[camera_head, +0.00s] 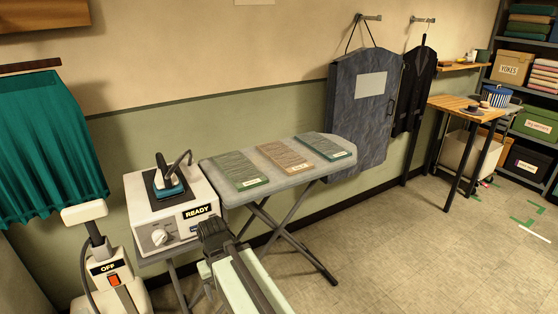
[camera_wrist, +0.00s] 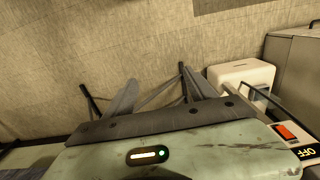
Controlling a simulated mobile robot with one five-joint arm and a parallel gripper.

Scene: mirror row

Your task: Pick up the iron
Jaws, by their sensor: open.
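The iron (camera_head: 168,182) has a teal body and a dark upright handle. It rests on top of a white station (camera_head: 149,217) with a dial and a READY label, at the left in the head view. A dark hose or cord loops up beside it. My gripper (camera_head: 212,230) is at the front right of the station, lower than the iron and apart from it. In the wrist view my gripper (camera_wrist: 160,80) shows two spread dark fingers with nothing between them. The iron is not seen in the wrist view.
An ironing board (camera_head: 290,165) with several folded cloths adjoins the station on the right. A white steamer base marked OFF (camera_head: 108,275) stands at the front left, below a teal curtain (camera_head: 45,145). Garments hang on the wall. Floor at the right is mostly clear.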

